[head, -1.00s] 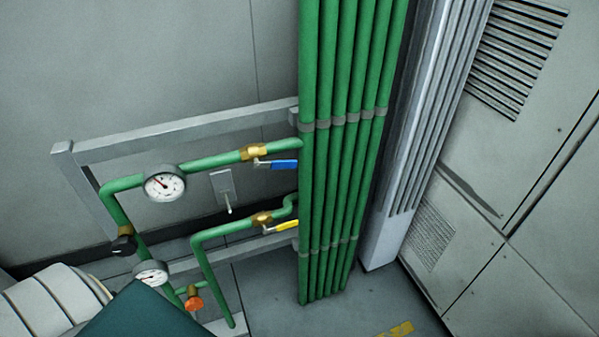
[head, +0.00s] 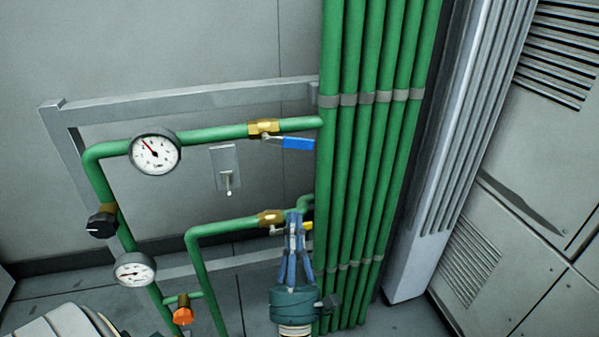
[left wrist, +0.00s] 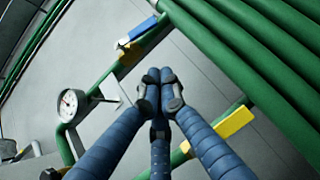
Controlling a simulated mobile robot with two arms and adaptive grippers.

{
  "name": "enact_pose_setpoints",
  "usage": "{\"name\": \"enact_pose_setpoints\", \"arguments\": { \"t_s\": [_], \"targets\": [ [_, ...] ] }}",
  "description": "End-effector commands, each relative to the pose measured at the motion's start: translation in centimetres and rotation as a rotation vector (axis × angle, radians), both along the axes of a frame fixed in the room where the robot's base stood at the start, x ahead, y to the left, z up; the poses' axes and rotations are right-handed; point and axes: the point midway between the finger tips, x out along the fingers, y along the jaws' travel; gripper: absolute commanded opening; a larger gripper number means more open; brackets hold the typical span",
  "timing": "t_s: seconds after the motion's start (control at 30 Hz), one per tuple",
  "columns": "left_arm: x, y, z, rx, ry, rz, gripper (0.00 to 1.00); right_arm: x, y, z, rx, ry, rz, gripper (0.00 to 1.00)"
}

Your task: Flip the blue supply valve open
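The blue valve handle (head: 298,143) points right from its brass valve body (head: 263,128), just below the upper green pipe and roughly along it. In the left wrist view the blue handle (left wrist: 142,31) is beyond the fingertips, at the upper middle, with the brass body (left wrist: 130,52) beside it. My left gripper (head: 293,216) is below the blue handle and apart from it, in front of the lower pipe. Its blue fingers come together at the tips in the left wrist view (left wrist: 160,78), with nothing seen between them. My right gripper is not in view.
The yellow valve handle (head: 307,226) is partly hidden behind my left gripper. Vertical green pipes (head: 368,180) stand close on the right. A gauge (head: 155,153), a wall switch (head: 226,170) and a black knob (head: 101,224) are left. Free space lies before the blue handle.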

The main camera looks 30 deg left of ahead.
Motion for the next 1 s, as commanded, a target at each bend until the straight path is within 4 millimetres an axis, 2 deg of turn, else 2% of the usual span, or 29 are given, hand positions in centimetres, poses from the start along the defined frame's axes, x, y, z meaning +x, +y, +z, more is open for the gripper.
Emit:
{"name": "enact_pose_setpoints", "arguments": {
  "t_s": [0.03, 0.4, 0.6, 0.8, 1.0],
  "targets": [
    [0.5, 0.4, 1.0, 0.002, -0.004, 0.0, 0.0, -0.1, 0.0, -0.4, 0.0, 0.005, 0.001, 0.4],
    [5.3, 3.6, 6.4, 0.005, 0.0, 0.002, 0.0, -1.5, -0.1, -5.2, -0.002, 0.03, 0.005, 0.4],
    [5.7, 3.0, 8.8, 0.002, 0.003, 0.001, 0.0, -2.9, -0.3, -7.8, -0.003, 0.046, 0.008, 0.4],
    [6.0, 2.8, 9.6, 0.004, 0.005, 0.001, 0.0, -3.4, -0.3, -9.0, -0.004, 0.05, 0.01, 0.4],
    [6.0, 2.8, 9.7, 0.005, 0.005, 0.001, 0.0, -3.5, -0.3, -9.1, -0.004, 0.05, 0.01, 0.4]
  ]
}}
